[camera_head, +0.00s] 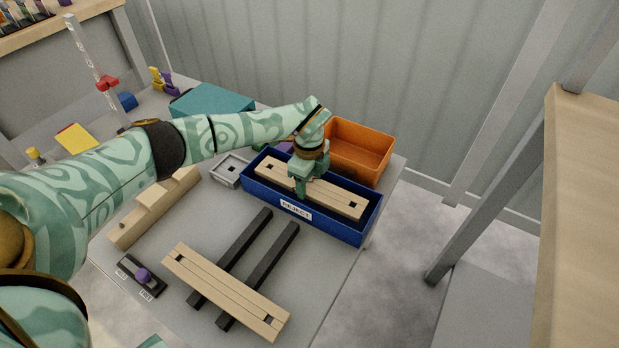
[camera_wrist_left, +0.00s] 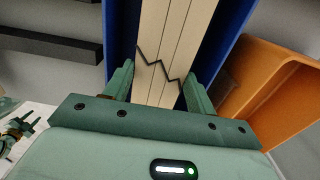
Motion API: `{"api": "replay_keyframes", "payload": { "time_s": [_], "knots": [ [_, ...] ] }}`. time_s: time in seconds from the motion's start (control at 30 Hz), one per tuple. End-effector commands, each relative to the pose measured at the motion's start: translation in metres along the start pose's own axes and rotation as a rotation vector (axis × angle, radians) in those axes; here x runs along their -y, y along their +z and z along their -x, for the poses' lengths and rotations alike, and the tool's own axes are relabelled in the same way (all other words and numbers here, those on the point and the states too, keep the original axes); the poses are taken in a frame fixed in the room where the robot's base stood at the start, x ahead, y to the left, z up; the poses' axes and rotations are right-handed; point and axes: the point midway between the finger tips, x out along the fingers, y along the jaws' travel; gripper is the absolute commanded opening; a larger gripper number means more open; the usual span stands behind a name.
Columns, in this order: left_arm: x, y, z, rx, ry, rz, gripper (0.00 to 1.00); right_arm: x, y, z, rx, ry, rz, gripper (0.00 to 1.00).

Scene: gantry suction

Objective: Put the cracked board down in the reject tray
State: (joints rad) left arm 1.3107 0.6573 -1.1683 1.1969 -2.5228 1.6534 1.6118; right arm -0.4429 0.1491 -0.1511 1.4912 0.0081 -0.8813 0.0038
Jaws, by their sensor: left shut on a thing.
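The blue reject tray (camera_head: 341,231) stands at the right part of the table, its label facing front. The cracked board (camera_head: 335,197), pale wood with grooves, lies lengthwise within the tray's outline. Its dark zigzag crack (camera_wrist_left: 158,68) shows in the left wrist view, right between my fingers. My left gripper (camera_head: 303,184) is shut on the board near its middle, one finger on each long side. The tray's blue walls (camera_wrist_left: 232,47) show on both sides of the board. I cannot tell whether the board touches the tray floor.
An orange bin (camera_head: 366,135) stands right behind the tray, close to it. A second board (camera_head: 226,292) lies across two dark rails (camera_head: 262,262) in front. A small grey tray (camera_head: 229,171) is left of the reject tray. A teal box (camera_head: 212,101) stands farther back.

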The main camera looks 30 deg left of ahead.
Motion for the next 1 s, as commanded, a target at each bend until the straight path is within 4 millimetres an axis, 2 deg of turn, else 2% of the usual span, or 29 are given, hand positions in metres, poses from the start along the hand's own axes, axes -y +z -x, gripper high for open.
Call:
{"api": "replay_keyframes", "payload": {
  "time_s": [1.0],
  "knots": [
    [0.0, 0.0, -0.026, 0.0, 0.0, 0.0, 0.28, 0.003, 0.002, -0.008, 0.01, -0.007, 0.002, 0.36]
  ]
}}
